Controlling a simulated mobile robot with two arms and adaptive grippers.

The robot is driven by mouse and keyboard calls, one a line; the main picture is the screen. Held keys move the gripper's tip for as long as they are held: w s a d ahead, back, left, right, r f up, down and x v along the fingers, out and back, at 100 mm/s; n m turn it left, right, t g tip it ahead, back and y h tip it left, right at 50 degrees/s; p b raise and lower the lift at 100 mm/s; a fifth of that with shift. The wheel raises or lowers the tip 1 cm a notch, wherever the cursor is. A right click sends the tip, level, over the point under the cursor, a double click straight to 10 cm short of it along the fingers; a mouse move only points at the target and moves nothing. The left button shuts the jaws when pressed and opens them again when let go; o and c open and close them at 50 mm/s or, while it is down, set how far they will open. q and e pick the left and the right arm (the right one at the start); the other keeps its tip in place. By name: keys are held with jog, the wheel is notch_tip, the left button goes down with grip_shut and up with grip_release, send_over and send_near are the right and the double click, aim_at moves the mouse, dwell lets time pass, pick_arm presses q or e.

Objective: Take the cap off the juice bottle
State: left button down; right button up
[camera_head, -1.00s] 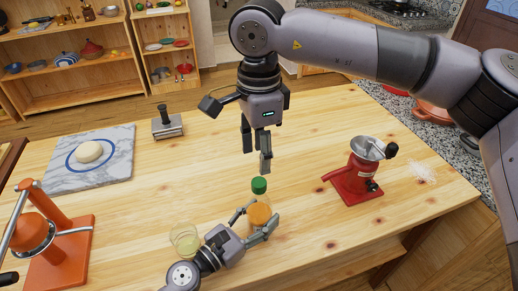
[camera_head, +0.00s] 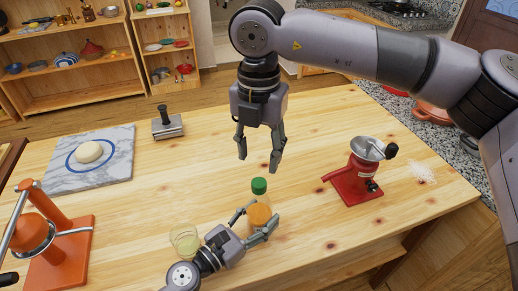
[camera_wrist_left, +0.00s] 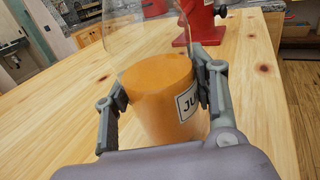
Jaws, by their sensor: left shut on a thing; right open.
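The juice bottle (camera_head: 259,213) stands upright near the front of the wooden table, clear with orange juice in its lower part. Its green cap (camera_head: 259,186) is on its top. My left gripper (camera_head: 257,221) is shut around the bottle's lower body; in the left wrist view, its fingers (camera_wrist_left: 162,88) press both sides of the bottle (camera_wrist_left: 160,95), and part of the label shows. The cap is outside that view. My right gripper (camera_head: 258,163) points down with its fingers apart, empty, above and behind the cap, not touching it.
A glass (camera_head: 185,240) stands left of the bottle. An orange press (camera_head: 60,245) is at the front left, a red grinder (camera_head: 357,178) to the right. A marble board (camera_head: 115,165) with dough and a metal press (camera_head: 167,124) lie farther back.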

aim_at(259, 183)
jog(key=m, duration=1)
jog(key=shift+f, duration=4.05)
jog(key=shift+c, duration=0.3)
grip_shut()
